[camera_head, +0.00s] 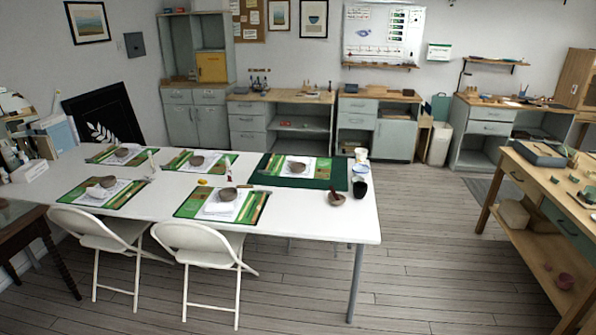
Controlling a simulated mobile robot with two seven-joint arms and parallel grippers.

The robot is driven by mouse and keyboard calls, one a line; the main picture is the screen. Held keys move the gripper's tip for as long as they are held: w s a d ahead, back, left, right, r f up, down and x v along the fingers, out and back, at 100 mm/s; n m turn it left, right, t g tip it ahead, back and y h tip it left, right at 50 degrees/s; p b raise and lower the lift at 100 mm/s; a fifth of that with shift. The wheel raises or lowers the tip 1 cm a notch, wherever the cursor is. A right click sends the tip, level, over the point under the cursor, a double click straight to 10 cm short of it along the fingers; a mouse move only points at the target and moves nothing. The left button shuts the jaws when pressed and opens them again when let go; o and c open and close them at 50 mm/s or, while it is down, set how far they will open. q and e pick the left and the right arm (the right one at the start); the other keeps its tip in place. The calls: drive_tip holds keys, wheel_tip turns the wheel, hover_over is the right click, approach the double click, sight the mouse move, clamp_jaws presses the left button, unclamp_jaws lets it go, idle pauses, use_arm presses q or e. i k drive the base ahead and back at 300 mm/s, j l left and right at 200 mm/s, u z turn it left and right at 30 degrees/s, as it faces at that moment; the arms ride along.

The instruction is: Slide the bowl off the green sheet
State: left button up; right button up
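A white table (330,228) carries several green mats, most with a small brown bowl on white paper. At its back right a large dark green sheet (335,178) lies flat, with a brighter green mat on it. A brown bowl (297,167) sits on white paper there. Another bowl (336,199) stands by the front edge of the dark sheet; I cannot tell whether it touches it. Other bowls stand at front middle (228,194), front left (108,182), back left (122,152) and back middle (197,160). Neither of my grippers is in view.
White and dark cups (360,188) stand at the table's right end. Two white folding chairs (205,248) block the front left side. A wooden workbench (545,185) stands at right. The floor (430,230) between table and workbench is clear.

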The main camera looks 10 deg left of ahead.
sight(297, 166)
drive_tip(key=i+l+z, duration=0.35)
drive_tip(key=i+z, duration=0.35)
drive_tip(key=i+l+z, duration=0.1)
drive_tip(key=i+z, duration=0.25)
drive_tip(key=i+l, duration=0.1)
drive_tip(key=i, duration=0.7)
drive_tip(key=i+l+z, duration=0.15)
drive_tip(key=i, duration=0.65)
drive_tip(key=i+j+u, duration=0.1)
drive_tip(key=i+u, duration=0.3)
drive_tip(key=i, duration=0.3)
drive_tip(key=i+l+u, duration=0.15)
drive_tip(key=i+u, duration=0.3)
drive_tip(key=i, duration=0.25)
drive_tip(key=i+u, duration=0.35)
drive_tip(key=i+l+u, duration=0.3)
drive_tip(key=i, duration=0.15)
drive_tip(key=i+l+u, duration=0.1)
drive_tip(key=i+u, duration=0.25)
drive_tip(key=i+l+u, duration=0.3)
drive_tip(key=u, duration=0.2)
drive_tip(key=i+l+u, duration=0.6)
drive_tip(key=l+u, duration=0.2)
drive_tip(key=l, duration=0.2)
drive_tip(key=i+l+u, duration=0.1)
drive_tip(key=l+u, duration=0.15)
drive_tip(key=l, duration=0.2)
drive_tip(key=l+u, duration=0.3)
drive_tip(key=l, duration=0.75)
